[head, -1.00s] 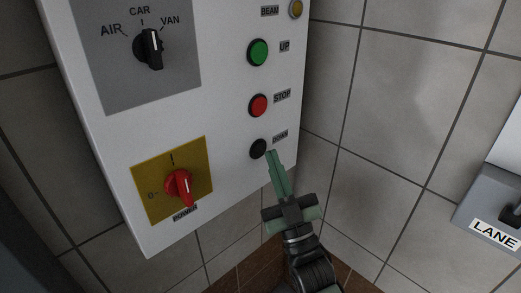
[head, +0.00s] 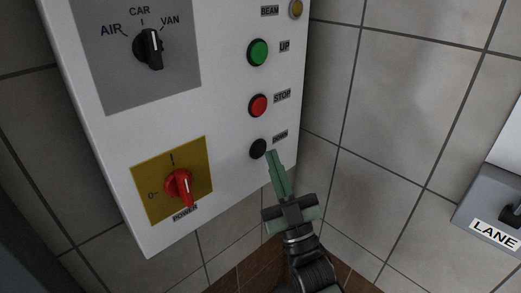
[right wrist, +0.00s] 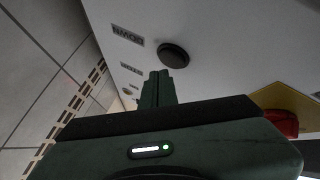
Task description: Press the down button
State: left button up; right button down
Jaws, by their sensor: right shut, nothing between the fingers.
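The black down button (head: 258,149) is the lowest of the column of round buttons on the white control box (head: 225,165). Its label is to its upper right. My right gripper (head: 270,153) is shut and empty, its fingertips just right of the button in the head view. In the right wrist view the black button (right wrist: 173,55) lies just beyond the shut fingertips (right wrist: 158,74), slightly to the right. A small gap seems to show there; I cannot tell contact for certain. My left gripper is not in view.
Above are the red stop button (head: 258,106), green up button (head: 258,52) and beam lamp (head: 296,9). To the left are a red power switch (head: 179,187) on a yellow plate and a black selector knob (head: 149,47). A grey lane box (head: 480,205) is at right.

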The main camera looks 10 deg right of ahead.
jog(key=shift+w, duration=0.15)
dwell(0.4)
jog(key=shift+w+a, duration=0.25)
